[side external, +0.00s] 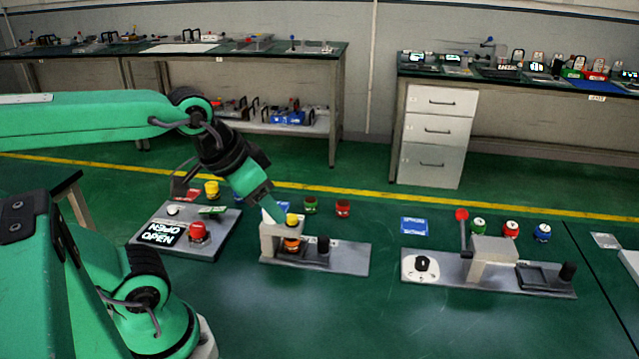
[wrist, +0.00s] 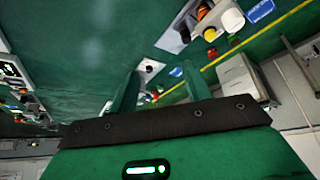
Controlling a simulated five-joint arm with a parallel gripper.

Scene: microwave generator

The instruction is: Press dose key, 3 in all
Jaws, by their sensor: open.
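A small station (side external: 345,262) with a grey base plate stands in the middle of the side view. It has a grey arch with a yellow cap (side external: 292,220) on top, an orange part (side external: 291,243) under the arch and a black knob (side external: 323,244) beside it. No readable label tells which part is the dose key. My gripper (side external: 279,215) points down close to the yellow cap, partly in front of the arch; I cannot tell whether it touches. In the wrist view my gripper (wrist: 160,72) has its two green fingers apart, with nothing between them.
To the left is a panel with a red button (side external: 197,231) and a lit OPEN display (side external: 158,234). To the right is a long station with a red-tipped lever (side external: 462,215) and a dial (side external: 421,264). Several coloured pots stand behind. The green table in front is clear.

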